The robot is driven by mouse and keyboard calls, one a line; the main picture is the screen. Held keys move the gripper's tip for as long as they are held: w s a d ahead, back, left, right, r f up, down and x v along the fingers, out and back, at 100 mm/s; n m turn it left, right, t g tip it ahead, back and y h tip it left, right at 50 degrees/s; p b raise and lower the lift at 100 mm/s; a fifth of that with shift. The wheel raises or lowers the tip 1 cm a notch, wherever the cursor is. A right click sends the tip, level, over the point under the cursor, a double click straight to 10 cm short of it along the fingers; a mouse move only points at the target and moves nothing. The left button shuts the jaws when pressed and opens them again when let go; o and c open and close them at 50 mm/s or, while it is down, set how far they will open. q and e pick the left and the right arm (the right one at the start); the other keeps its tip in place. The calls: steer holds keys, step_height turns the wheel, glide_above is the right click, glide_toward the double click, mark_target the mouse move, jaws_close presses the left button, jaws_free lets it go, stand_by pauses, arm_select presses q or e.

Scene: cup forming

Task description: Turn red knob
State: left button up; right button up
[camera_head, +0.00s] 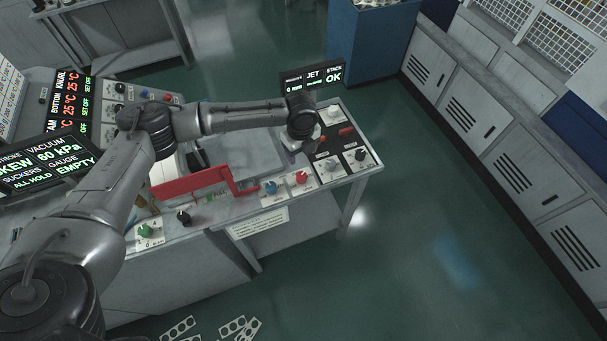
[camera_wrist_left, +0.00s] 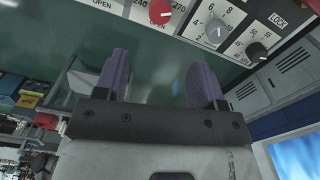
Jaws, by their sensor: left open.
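The red knob (camera_head: 302,178) sits on a white dial plate at the front edge of the grey machine bench, right of a blue knob (camera_head: 270,187). In the left wrist view the red knob (camera_wrist_left: 160,12) shows at the top edge, partly cut off, beyond the fingers. My left gripper (camera_head: 308,152) is above the panel, behind the red knob and apart from it, partly hidden by its own wrist. In the left wrist view its two purple fingers (camera_wrist_left: 160,78) are spread, with nothing between them. My right gripper is in neither view.
A red handle (camera_head: 190,184) stands left of the knobs. A grey knob (camera_head: 331,165) and a black knob (camera_head: 361,154) are to the right. A small "JET STACK" display (camera_head: 312,76) rises behind the wrist. Green floor is open to the right.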

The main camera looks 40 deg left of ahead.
mark_target(301, 175)
arm_select(q)
step_height(301, 175, down, 12)
steer(key=shift+r+p, duration=0.2)
steer(key=shift+p, duration=0.25)
steer(key=shift+f, duration=1.05)
steer(key=shift+c, duration=0.3)
steer(key=c, duration=0.9)
steer(key=shift+o, duration=0.2)
